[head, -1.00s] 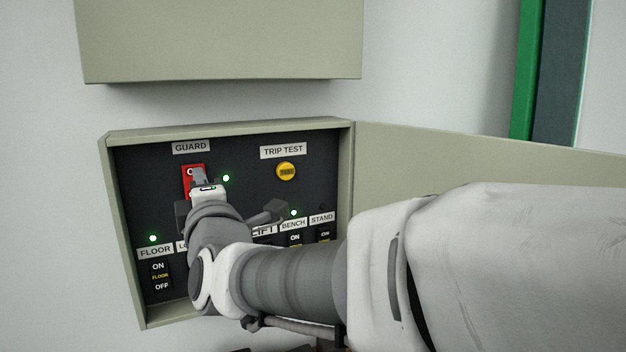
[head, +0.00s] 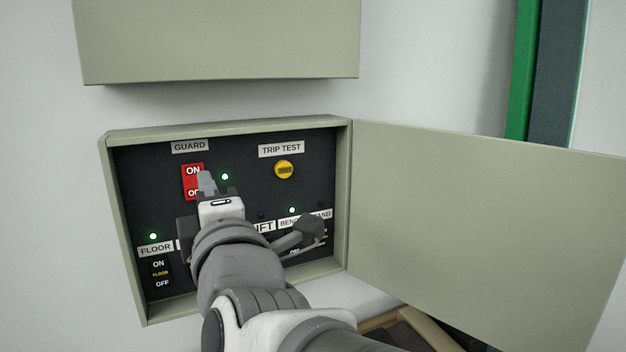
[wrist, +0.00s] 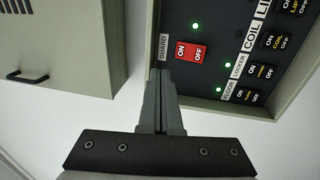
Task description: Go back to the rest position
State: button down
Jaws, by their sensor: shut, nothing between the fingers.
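My gripper (head: 206,182) is in front of the open switch panel (head: 232,160), just below and right of the red GUARD switch (head: 190,181), partly covering it in the head view. In the wrist view my gripper (wrist: 160,80) shows its fingers closed together with nothing between them. The red GUARD switch also shows there (wrist: 190,52), with ON and OFF marked, to the right of the fingertips. I cannot tell from the head view how far the fingertips are from the panel. My arm hides the panel's lower middle.
The panel's door (head: 480,220) stands open to the right. A closed box (head: 220,40) hangs above. A yellow TRIP TEST button (head: 284,170) and the FLOOR switch (head: 160,272) are on the panel. Several green lights are lit. A brown edged object (head: 410,325) is below the door.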

jog(key=shift+d, duration=0.1)
jog(key=d+f+m+g+h, duration=0.55)
jog(key=d+f+m, duration=0.6)
jog(key=d, duration=0.35)
jog(key=s+d+f+m+g+h, duration=0.2)
jog(key=s+d+f+m+g, duration=0.1)
jog(key=s+d+m, duration=0.3)
jog(key=s+d+f+m+g+h, duration=0.2)
jog(key=s+d+f+m, duration=0.3)
jog(key=d, duration=0.3)
jog(key=shift+s+d+f+m+g, duration=0.25)
jog(key=shift+s+f+m+g, duration=0.1)
jog(key=shift+f+m+g, duration=0.35)
jog(key=shift+f, duration=0.1)
